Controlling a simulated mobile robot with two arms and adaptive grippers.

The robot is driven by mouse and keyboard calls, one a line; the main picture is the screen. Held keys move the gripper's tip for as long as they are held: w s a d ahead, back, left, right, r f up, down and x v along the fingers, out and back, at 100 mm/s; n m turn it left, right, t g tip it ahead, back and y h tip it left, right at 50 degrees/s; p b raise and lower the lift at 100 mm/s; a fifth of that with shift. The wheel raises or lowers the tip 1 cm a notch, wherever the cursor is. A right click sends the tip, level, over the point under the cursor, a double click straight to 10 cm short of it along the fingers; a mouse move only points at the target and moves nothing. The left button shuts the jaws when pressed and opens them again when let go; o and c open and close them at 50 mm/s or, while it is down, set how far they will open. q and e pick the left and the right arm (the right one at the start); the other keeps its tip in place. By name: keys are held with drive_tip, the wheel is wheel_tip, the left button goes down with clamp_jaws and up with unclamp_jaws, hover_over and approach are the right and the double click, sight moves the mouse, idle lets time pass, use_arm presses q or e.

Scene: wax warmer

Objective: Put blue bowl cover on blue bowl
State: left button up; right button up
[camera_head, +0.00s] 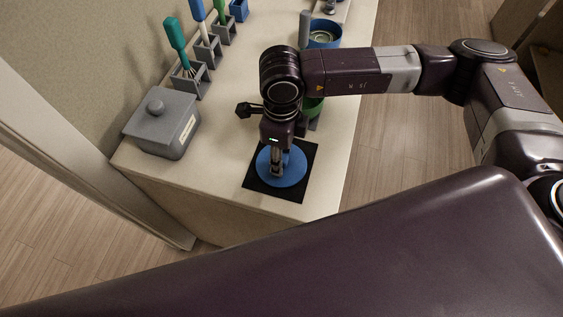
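The blue bowl cover (294,173) is a round blue disc lying on a black square mat (256,187) near the front end of the counter. My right gripper (277,170) points down over the middle of the cover, with its fingertips at or just above it. Whether the fingers are closed on a knob there is hidden. The blue bowl (323,43) stands farther back on the counter, with a pale inside and no cover on it. My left gripper is not in view.
A grey lidded box (163,128) stands at the left edge. Grey holders with a teal whisk (177,40) and blue and green handled tools line the wall. The counter (222,150) between box and mat is clear.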

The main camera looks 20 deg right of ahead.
drive_tip(key=shift+b, duration=0.45)
drive_tip(key=shift+c, duration=0.6)
clamp_jaws()
